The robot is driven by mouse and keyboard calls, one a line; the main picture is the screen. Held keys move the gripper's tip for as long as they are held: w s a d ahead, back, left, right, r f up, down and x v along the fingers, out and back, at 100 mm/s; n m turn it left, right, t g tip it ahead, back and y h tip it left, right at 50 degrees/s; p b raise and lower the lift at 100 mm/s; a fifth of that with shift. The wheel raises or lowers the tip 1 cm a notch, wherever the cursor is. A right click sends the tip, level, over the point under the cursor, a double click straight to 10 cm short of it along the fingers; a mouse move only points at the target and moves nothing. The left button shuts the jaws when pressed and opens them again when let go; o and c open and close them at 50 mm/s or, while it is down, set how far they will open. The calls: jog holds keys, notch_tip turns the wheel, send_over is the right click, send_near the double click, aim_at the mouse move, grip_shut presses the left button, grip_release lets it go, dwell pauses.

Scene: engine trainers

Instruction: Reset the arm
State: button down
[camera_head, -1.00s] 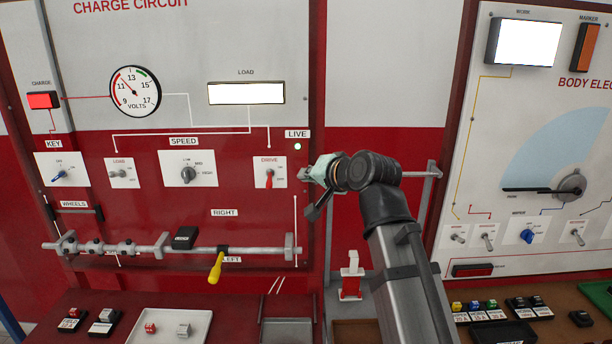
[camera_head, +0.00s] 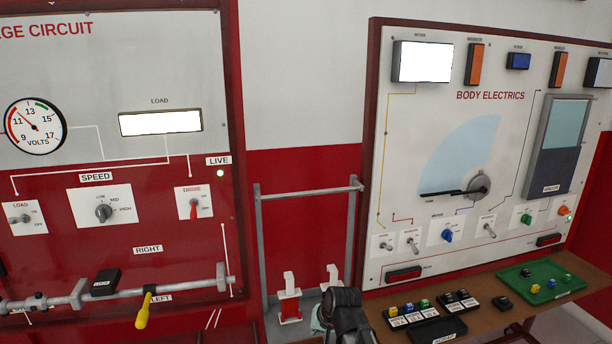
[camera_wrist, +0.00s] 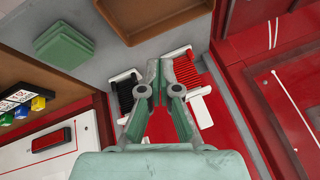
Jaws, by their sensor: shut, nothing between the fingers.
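My gripper (camera_wrist: 159,75) is shut and empty in the wrist view, with its pale green fingers close together at the tips.
A red-and-white stand (camera_head: 289,302) is left of my wrist, inside a grey metal frame (camera_head: 262,250). The charge circuit board (camera_head: 70,180) is at left, the body electrics board (camera_head: 400,150) at right. A bench (camera_head: 480,315) holds coloured blocks and a green tray (camera_head: 512,280).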

jog(key=s+d+f+g+h, duration=0.2)
jog(key=s+d+f+g, duration=0.1)
jog(key=s+d+f, duration=0.55)
jog(key=s+d+f+g+h, duration=0.1)
jog(key=s+d+f+g, duration=0.1)
jog(key=s+d+f, duration=0.9)
jog(key=s+a+f+g, duration=0.2)
jog(key=s+f+g, duration=0.1)
jog(key=s+f, duration=0.7)
jog(key=s+a+f+g, duration=0.3)
jog(key=s+f, duration=0.7)
jog(key=s, duration=0.5)
jog(key=shift+s+a+n+g, duration=0.15)
jog(key=shift+s+n+g, duration=0.15)
jog(key=shift+g, duration=0.1)
jog(key=shift+a, duration=0.1)
